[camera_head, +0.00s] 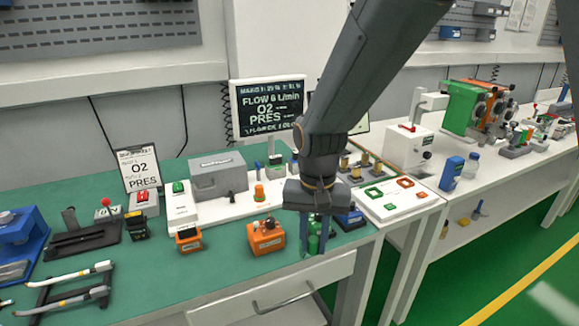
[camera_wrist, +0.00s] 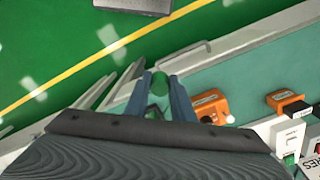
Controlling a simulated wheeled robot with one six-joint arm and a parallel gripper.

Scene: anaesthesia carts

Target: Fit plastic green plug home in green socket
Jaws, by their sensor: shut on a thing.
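My gripper (camera_head: 314,240) points down near the front edge of the green bench top, right of an orange block (camera_head: 266,237). Its blue-grey fingers are shut on a green plug (camera_head: 314,236). In the wrist view, the green plug (camera_wrist: 159,84) shows between the fingertips, with the drawer front and floor behind it. I cannot tell for certain which thing is the green socket. A white box with a green top (camera_head: 178,187) stands to the left, apart from the plug. A white board holds a green square frame (camera_head: 373,192) to the right.
A second orange block (camera_head: 189,238) and a grey case (camera_head: 218,176) stand to the left. A dark blue block (camera_head: 350,218) is close on the gripper's right. A drawer handle (camera_head: 284,302) juts out below. Bare green bench top lies between the orange blocks.

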